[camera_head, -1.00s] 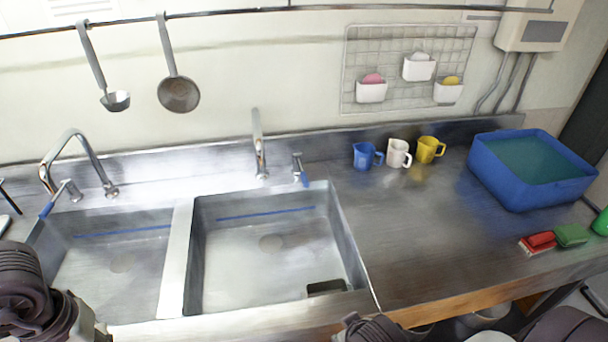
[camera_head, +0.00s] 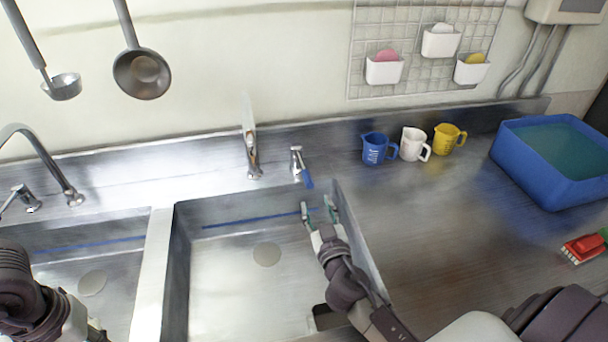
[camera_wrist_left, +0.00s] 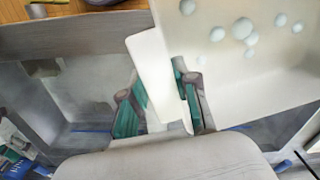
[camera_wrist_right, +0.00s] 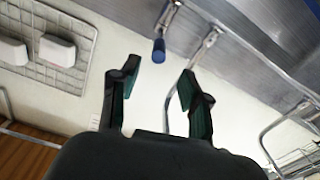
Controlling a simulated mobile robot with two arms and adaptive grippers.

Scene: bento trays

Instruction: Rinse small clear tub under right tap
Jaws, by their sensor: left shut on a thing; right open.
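The small clear tub (camera_wrist_left: 255,75) shows in the left wrist view as a pale, whitish wall with several round foam bubbles on it. My left gripper (camera_wrist_left: 162,105) is shut on its edge; its fingers are out of the head view. The right tap (camera_head: 252,150) stands behind the right basin (camera_head: 220,290), with a blue-tipped lever (camera_head: 304,172) to its right. I cannot see any water running from it. My right gripper (camera_head: 318,207) is open and empty over the right part of that basin, below the lever. The lever also shows in the right wrist view (camera_wrist_right: 158,48).
The left tap (camera_head: 40,160) stands over the left basin (camera_head: 115,260). Blue (camera_head: 374,150), white (camera_head: 412,145) and yellow (camera_head: 446,140) jugs stand by the back wall. A blue water-filled bin (camera_head: 575,187) and a red brush (camera_head: 585,245) are at right. The counter between is clear.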

